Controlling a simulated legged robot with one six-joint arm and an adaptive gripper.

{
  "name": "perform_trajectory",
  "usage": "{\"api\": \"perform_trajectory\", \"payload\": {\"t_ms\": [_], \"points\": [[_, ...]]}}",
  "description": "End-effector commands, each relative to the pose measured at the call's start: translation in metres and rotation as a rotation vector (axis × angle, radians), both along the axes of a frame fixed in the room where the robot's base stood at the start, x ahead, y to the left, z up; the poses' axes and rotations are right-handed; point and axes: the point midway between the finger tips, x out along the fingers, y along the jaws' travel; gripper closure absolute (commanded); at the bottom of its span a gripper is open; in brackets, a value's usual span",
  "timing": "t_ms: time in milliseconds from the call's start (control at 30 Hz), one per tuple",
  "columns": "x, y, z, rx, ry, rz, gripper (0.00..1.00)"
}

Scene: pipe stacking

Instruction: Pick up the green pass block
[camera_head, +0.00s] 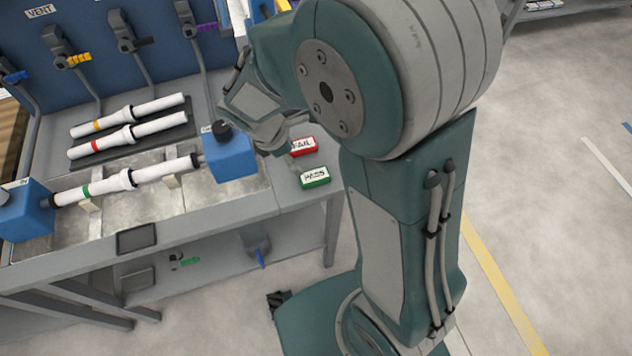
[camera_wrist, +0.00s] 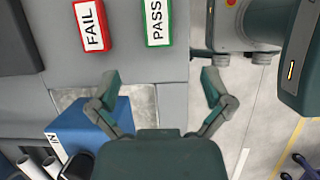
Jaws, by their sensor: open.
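The green pass block (camera_head: 315,177) lies on the right end of the grey workbench, with a white PASS label on top. In the wrist view the pass block (camera_wrist: 158,22) is at the top, cut off by the frame edge. My gripper (camera_wrist: 160,82) is open and empty, its two fingers spread. In the wrist picture the pass block lies beyond the fingertips and between their lines, apart from both. In the head view the fingers are mostly hidden behind my arm.
A red FAIL block (camera_head: 303,146) lies close to the pass block; it also shows in the wrist view (camera_wrist: 91,25). A blue clamp block (camera_head: 230,155) stands left of them, holding a white pipe (camera_head: 125,181). More white pipes lie behind. The bench edge is near the pass block.

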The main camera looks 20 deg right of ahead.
Motion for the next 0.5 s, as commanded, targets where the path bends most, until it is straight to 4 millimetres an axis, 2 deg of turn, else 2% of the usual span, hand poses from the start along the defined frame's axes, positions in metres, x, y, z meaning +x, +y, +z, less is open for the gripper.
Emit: {"api": "perform_trajectory", "payload": {"t_ms": [167, 333, 500], "points": [[0.001, -0.005, -0.016, -0.008, 0.015, 0.021, 0.0], [0.001, -0.017, -0.042, -0.008, 0.015, 0.018, 0.0], [0.001, -0.022, -0.055, -0.006, 0.011, 0.017, 0.0]]}}
